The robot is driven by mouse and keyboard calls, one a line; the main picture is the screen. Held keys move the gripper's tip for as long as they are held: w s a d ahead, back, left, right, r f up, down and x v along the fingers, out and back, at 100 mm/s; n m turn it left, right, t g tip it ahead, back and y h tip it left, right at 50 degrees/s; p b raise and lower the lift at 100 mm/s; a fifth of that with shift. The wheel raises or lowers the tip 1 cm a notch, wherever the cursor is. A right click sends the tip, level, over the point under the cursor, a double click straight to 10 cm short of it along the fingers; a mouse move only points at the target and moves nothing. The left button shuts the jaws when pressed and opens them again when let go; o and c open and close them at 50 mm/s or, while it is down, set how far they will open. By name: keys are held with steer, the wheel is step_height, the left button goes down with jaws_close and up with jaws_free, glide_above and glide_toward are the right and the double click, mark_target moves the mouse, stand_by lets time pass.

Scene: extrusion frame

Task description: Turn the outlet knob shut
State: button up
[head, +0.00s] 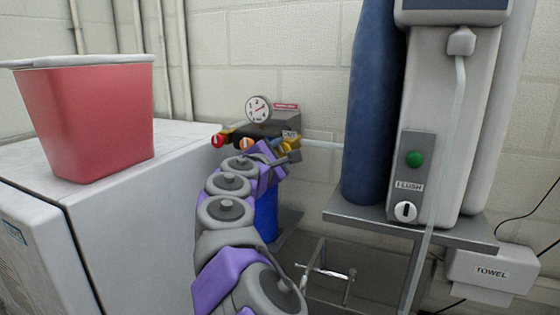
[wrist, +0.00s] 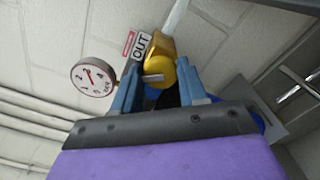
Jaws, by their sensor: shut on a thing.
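The outlet knob (wrist: 158,68) is yellow with a small silver bar, beside an OUT label (wrist: 142,47) in the wrist view. My gripper (wrist: 160,88) has its two blue fingers on either side of this knob and is shut on it. In the head view the yellow knob (head: 291,142) shows at the right end of the grey valve block (head: 285,123), partly hidden by my gripper (head: 280,155). The contact points are too small to make out clearly.
A round gauge (head: 258,109) stands on the block; red (head: 218,140) and orange (head: 246,144) knobs are at left. A white cabinet (head: 150,190) with a red bin (head: 88,120) stands left.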

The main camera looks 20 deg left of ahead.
steer(key=m+b, duration=0.3)
steer(key=m, duration=0.2)
steer(key=shift+f+b, duration=0.35)
steer(key=shift+f, duration=0.05)
steer(key=shift+f+m+b, duration=0.1)
steer(key=shift+m+b, duration=0.6)
steer(key=shift+m, duration=0.4)
steer(key=shift+w, duration=0.1)
steer(key=o, duration=1)
steer(key=shift+r, duration=0.2)
